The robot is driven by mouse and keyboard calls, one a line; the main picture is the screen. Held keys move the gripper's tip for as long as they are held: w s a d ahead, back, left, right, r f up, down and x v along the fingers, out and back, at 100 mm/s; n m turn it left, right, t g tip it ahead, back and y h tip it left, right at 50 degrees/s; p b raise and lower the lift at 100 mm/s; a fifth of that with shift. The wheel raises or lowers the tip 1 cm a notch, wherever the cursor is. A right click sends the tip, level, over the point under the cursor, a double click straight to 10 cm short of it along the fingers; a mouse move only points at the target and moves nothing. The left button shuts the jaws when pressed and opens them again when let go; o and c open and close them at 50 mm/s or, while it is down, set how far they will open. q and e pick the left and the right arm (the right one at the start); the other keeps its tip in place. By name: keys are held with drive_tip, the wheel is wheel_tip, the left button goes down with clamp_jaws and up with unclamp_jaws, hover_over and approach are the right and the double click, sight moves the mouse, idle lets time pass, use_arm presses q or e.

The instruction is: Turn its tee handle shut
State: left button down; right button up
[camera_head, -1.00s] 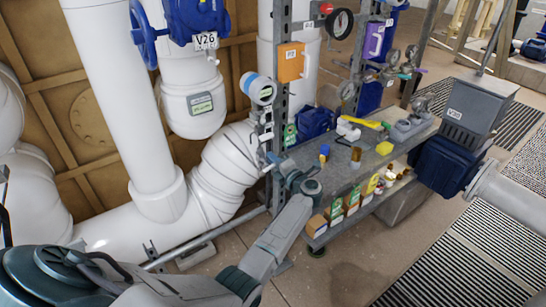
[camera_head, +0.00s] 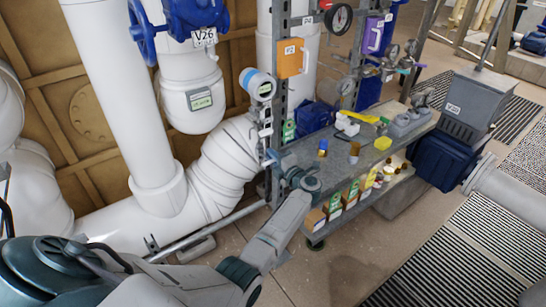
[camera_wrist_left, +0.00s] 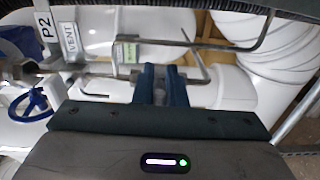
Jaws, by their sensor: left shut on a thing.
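My left gripper (camera_wrist_left: 162,86) is shut on a thin metal bar (camera_wrist_left: 108,77), which looks like the tee handle, in the left wrist view. The bar runs sideways and shows on both sides of the blue-grey fingers. The fingers hide its middle. In the head view, my left gripper (camera_head: 272,160) is small and partly hidden by its own wrist, at the grey post left of the shelf. The handle cannot be made out clearly there. A VENT tag (camera_wrist_left: 70,40) and a P2 tag (camera_wrist_left: 45,26) hang just beyond the gripper. My right gripper is out of view.
A bent thin tube (camera_wrist_left: 235,47) passes close above the fingers. A large white pipe (camera_head: 225,160) stands left. A grey shelf (camera_head: 330,160) with tools and boxes is on the right.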

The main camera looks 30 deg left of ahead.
use_arm(q)
drive_tip(key=c, duration=1.5)
unclamp_jaws()
drive_tip(key=b+v, duration=0.3)
drive_tip(key=v, duration=0.8)
drive_tip(key=shift+f, duration=0.1)
drive_tip(key=shift+a, duration=0.1)
